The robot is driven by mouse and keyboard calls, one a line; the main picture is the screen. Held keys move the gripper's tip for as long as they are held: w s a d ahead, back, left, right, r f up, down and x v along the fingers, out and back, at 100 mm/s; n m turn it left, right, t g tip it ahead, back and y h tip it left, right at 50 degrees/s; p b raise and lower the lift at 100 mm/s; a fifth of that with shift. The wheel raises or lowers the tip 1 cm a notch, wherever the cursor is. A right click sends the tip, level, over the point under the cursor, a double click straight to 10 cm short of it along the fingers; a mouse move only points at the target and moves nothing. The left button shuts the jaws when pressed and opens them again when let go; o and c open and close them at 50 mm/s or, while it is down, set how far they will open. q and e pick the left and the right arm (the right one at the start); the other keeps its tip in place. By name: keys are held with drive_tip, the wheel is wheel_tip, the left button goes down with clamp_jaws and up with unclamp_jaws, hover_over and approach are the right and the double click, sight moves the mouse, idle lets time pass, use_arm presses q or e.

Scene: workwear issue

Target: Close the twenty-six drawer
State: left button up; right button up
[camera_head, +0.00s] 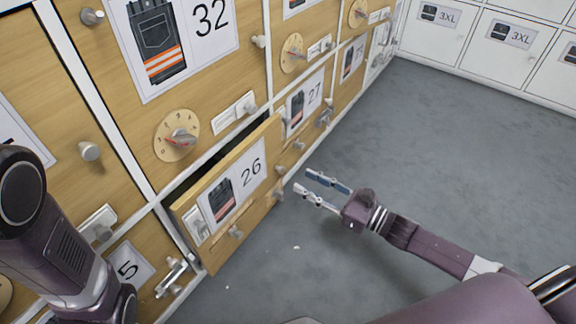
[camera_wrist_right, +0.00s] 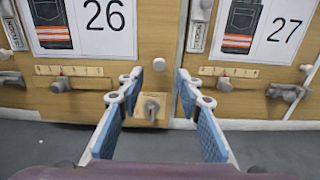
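The twenty-six drawer (camera_head: 224,206) is a wooden front with a label reading 26 and a picture of dark trousers. In the head view it stands pulled out from the cabinet, with a dark gap along its top edge. Its front also shows in the right wrist view (camera_wrist_right: 150,32). My right gripper (camera_head: 312,187) is open and empty, in front of the cabinet to the right of the drawer. In the right wrist view its fingers (camera_wrist_right: 161,85) point at the lower right part of the drawer front. My left arm shows at the left; its gripper is out of view.
Drawer 27 (camera_head: 303,103) sits to the right and drawer 32 (camera_head: 192,66) above. Knobs and a dial (camera_head: 176,135) stick out from the fronts. White lockers marked 3XL (camera_head: 511,45) stand at the back right. The grey floor (camera_head: 420,130) is mostly clear.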

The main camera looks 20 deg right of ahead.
sight(283, 171)
drive_tip(key=b+x, duration=0.2)
drive_tip(key=x, duration=0.3)
drive_tip(key=shift+a+f+b, duration=0.1)
drive_tip(key=shift+b, duration=0.25)
drive_tip(key=shift+w+a, duration=0.4)
drive_tip(key=shift+w, duration=0.15)
drive_tip(key=shift+c, duration=0.5)
clamp_jaws()
